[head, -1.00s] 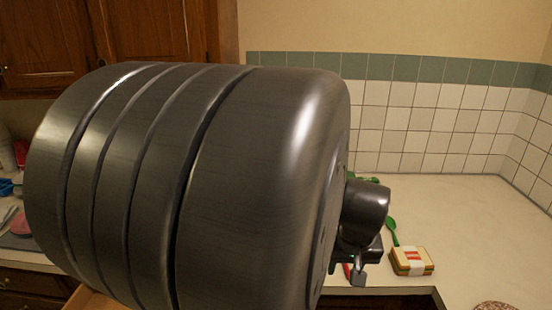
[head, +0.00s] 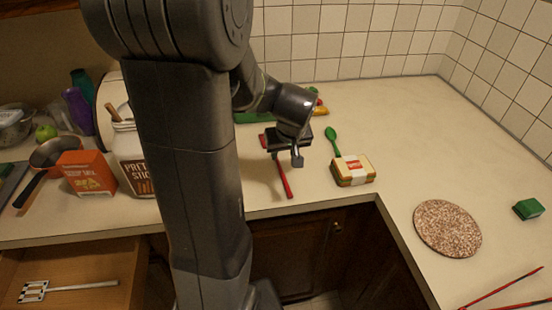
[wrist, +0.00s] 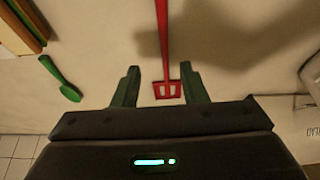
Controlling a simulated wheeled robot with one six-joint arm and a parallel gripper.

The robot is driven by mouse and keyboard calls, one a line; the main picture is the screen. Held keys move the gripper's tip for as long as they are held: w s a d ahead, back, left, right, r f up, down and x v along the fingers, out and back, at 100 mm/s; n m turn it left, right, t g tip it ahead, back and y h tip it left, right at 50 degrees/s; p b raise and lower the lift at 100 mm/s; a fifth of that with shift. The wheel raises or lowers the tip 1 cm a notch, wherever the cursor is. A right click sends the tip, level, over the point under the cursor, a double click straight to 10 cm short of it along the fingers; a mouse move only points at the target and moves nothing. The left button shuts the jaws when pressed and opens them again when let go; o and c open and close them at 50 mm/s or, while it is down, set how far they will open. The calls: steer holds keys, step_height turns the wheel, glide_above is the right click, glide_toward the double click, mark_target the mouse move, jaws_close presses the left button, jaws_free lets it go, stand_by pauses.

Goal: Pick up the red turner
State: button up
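The red turner (head: 285,182) lies on the counter, its handle pointing toward the front edge in the head view. The wrist view shows its slotted head (wrist: 168,90) between my two fingers and its handle (wrist: 163,35) running away to the top edge. My gripper (head: 284,157) is over the turner's head end, which it partly hides in the head view. In the wrist view my gripper (wrist: 160,69) is open, with a gap between each finger and the turner. The gripper's exact height above the counter is hard to tell.
A green spoon (head: 332,139) and a sandwich-like block (head: 352,170) lie to the right. A pretzel jar (head: 131,160) and soup box (head: 87,173) stand left. A round speckled mat (head: 446,229) lies right. An open drawer (head: 75,268) holds a white turner (head: 62,288).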

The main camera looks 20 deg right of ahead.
mark_target(279, 162)
steer(key=shift+w+a+p+x, duration=0.15)
steer(key=shift+p+x, duration=0.1)
steer(key=shift+x, duration=0.85)
steer(key=shift+w+a+p+x, duration=0.15)
steer(key=shift+p+x, duration=0.1)
steer(key=shift+x, duration=0.85)
steer(key=shift+w+f, duration=0.3)
steer(key=shift+f, duration=0.2)
jaws_close()
